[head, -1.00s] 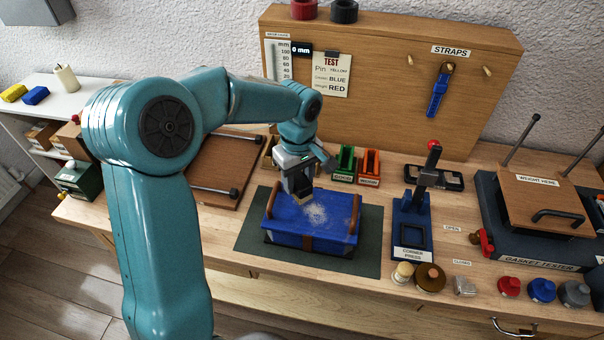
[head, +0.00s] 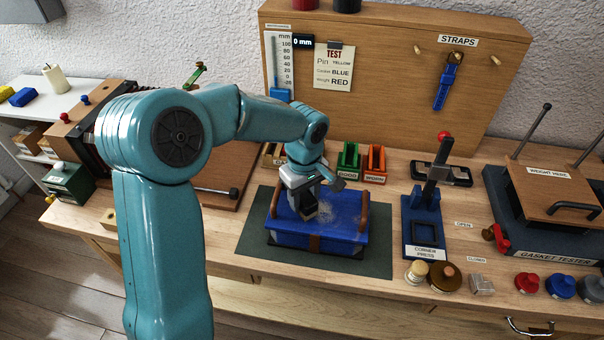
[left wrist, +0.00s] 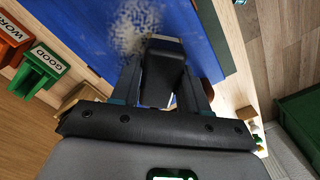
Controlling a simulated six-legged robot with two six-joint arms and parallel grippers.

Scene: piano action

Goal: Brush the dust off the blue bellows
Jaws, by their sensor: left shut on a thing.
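The blue bellows (head: 345,246) sits on a dark green mat (head: 255,250) on the bench, with brown straps and end pieces. A pale, speckled patch of dust (head: 333,213) lies on its top, right of the middle. In the left wrist view the dust (left wrist: 128,30) shows on the blue top (left wrist: 72,30), beside the brush. My left gripper (head: 306,200) is shut on a dark brush (left wrist: 163,75) and holds it down at the bellows' top, just left of the dust. Whether the bristles touch is hidden. My right gripper is out of view.
Green and orange trays (head: 348,160) stand behind the mat. The corner press (head: 422,225) is to the right, with the gasket tester (head: 550,240) beyond it. Several small knobs and weights line the front right edge. A strap board (head: 400,80) stands at the back.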

